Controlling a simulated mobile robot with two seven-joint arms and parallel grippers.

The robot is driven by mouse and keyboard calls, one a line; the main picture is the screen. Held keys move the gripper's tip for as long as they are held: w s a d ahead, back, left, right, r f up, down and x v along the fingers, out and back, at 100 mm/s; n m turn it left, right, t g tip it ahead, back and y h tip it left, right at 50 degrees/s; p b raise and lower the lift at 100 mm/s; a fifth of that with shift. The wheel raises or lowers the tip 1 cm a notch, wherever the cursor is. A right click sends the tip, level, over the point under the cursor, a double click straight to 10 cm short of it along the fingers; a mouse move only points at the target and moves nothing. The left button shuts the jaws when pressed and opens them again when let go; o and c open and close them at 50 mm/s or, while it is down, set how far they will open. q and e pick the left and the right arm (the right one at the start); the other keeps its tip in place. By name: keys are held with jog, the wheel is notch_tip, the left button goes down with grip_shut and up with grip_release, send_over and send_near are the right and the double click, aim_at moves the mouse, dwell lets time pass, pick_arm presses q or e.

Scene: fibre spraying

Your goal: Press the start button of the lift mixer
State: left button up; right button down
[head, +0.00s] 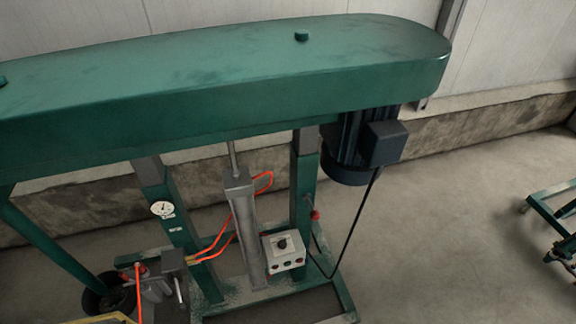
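The lift mixer (230,95) fills the left and middle of the head view, with a long green beam housing on top and a dark motor (348,150) under its right end. A small pale control box (284,252) sits low on its frame, beside the right green post. Neither of my grippers is in view.
A grey cylinder (243,225) stands between the posts, with orange hoses (215,245) beside it. A black cable hangs from the motor. A round gauge (163,209) is on the left post. The concrete floor (440,230) is clear right of the mixer, up to a green frame (555,220).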

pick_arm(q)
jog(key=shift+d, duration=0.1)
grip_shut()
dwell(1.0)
